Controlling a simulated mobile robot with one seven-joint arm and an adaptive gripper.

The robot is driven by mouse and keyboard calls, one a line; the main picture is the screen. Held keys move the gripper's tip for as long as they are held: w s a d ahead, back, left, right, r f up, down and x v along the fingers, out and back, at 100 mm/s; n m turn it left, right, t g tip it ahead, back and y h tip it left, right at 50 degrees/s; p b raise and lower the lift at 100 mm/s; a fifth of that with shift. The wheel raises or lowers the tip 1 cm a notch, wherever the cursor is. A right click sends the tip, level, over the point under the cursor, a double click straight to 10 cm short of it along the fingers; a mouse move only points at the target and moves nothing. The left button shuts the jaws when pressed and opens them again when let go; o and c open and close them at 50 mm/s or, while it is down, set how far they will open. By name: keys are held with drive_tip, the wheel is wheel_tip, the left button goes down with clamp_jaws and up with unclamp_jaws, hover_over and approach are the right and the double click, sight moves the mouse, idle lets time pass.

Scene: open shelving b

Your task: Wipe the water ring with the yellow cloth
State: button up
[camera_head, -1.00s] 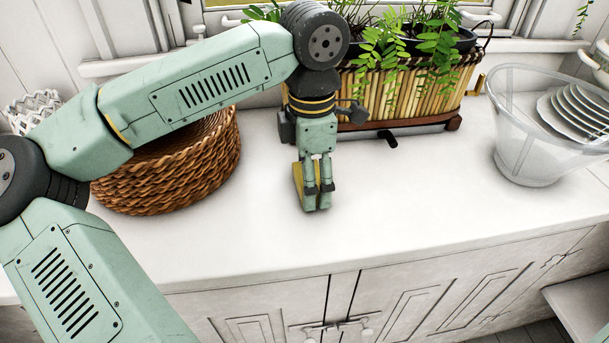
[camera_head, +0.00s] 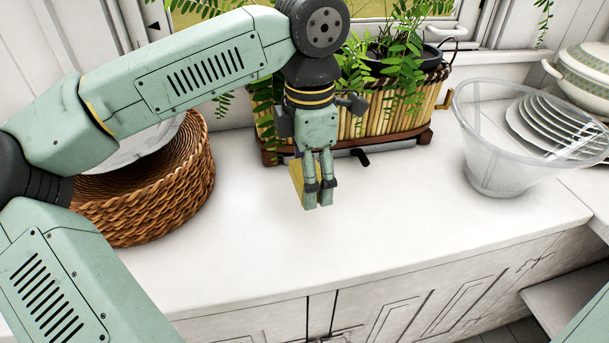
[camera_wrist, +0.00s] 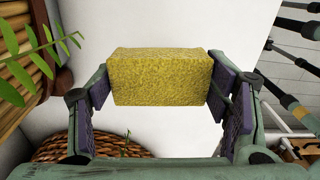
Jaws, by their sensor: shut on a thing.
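The yellow cloth (camera_wrist: 158,77) looks like a thick, rough block in the wrist view. My gripper (camera_wrist: 160,95) is shut on it, with a purple-padded finger at each end. In the head view my gripper (camera_head: 318,196) points down over the white counter in front of the planter. The cloth's yellow edge (camera_head: 297,180) shows at its left side there; the fingers hide the rest. I cannot tell whether the cloth touches the counter. I can make out no water ring on the white surface in either view.
A woven basket (camera_head: 150,205) stands on the counter at left, and a bamboo planter with ferns (camera_head: 400,112) at the back. A clear bowl (camera_head: 490,165) and a rack of plates (camera_head: 545,125) stand at right. The counter (camera_head: 400,205) is bare between them.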

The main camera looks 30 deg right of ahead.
drive_tip(key=shift+r+p, duration=0.7)
drive_tip(key=shift+r, duration=0.7)
